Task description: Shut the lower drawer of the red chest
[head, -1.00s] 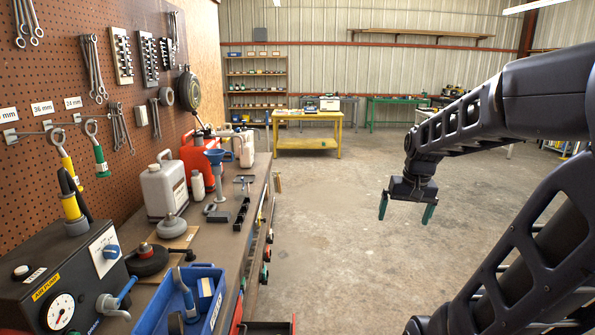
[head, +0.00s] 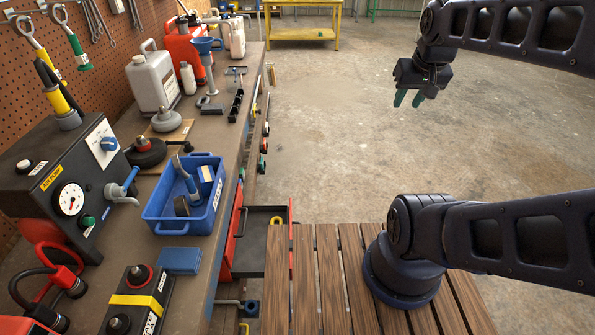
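The red chest (head: 238,222) stands under the workbench, and only a narrow strip of it shows. One drawer (head: 252,247) is pulled out to the right from it, with a dark inside and a thin red front (head: 290,212). A yellow item (head: 275,221) shows in it. My slatted deck hides part of the drawer, and I cannot tell from this view which drawer it is. My gripper (head: 410,99) is raised over bare floor at the upper right, far from the drawer. Its two green fingertips point down with a gap between them, and nothing is held.
The workbench (head: 222,128) runs along the left, carrying a blue bin (head: 160,230), an air pump box (head: 45,180) and a white jug (head: 150,85). A yellow table (head: 300,33) stands at the back. The concrete floor (head: 330,130) right of the bench is clear.

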